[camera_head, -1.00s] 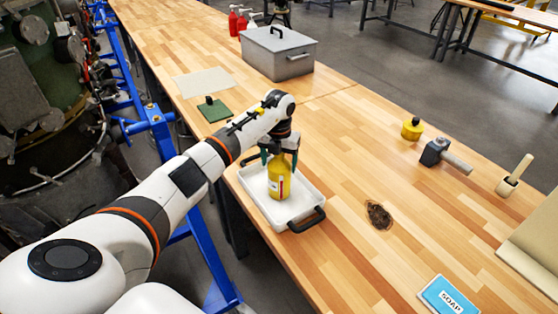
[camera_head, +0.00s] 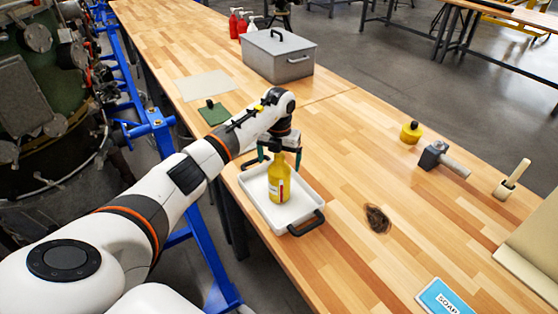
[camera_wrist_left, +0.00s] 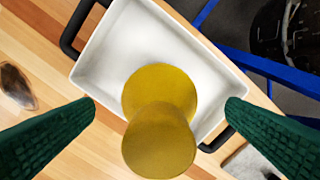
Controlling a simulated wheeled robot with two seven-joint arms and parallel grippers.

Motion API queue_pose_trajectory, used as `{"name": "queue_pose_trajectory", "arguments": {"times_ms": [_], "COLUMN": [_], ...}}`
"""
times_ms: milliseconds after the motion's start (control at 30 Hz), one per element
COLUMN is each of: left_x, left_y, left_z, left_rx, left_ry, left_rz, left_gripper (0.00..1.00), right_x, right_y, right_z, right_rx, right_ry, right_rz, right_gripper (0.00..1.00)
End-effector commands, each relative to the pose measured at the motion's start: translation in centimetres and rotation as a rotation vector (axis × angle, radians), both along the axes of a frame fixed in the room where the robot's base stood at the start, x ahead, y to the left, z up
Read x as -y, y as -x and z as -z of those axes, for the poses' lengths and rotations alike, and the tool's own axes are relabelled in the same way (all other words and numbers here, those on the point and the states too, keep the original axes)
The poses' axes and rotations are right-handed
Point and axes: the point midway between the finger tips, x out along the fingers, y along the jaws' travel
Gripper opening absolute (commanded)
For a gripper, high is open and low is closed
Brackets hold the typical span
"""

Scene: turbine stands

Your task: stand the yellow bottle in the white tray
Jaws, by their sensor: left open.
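The yellow bottle (camera_head: 279,180) stands upright in the white tray (camera_head: 255,187), near the tray's middle, with a pale label on its side. My left gripper (camera_head: 280,160) is open above and around the bottle's top. In the left wrist view the bottle (camera_wrist_left: 160,135) is seen from above, between the two green fingers (camera_wrist_left: 160,125), with a gap on each side. The white tray (camera_wrist_left: 110,65) also shows there, with dark handles at its ends. My right gripper is not in view.
A grey lidded box (camera_head: 279,57) and a green sponge-like block (camera_head: 214,113) lie farther back. A yellow weight (camera_head: 411,133), a mallet (camera_head: 440,157), a wooden-handled tool (camera_head: 512,180) and a blue soap packet (camera_head: 445,298) lie to the right. The table between is mostly clear.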

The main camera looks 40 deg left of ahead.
Motion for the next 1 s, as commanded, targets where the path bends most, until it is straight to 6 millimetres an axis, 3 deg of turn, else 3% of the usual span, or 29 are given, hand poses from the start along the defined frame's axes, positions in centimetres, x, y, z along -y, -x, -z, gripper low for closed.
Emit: {"name": "queue_pose_trajectory", "arguments": {"times_ms": [500, 1000], "left_x": [-0.1, 0.0], "left_y": [0.0, 0.0], "left_z": [-4.4, -4.5], "left_rx": [0.000, 0.000], "left_ry": [-0.002, -0.001], "left_rz": [0.001, 0.000], "left_gripper": [0.95, 0.95], "right_x": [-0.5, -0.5], "right_y": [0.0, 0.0], "right_z": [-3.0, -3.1], "right_rx": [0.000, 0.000], "right_ry": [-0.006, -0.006], "right_rz": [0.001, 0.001], "right_gripper": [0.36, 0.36]}}
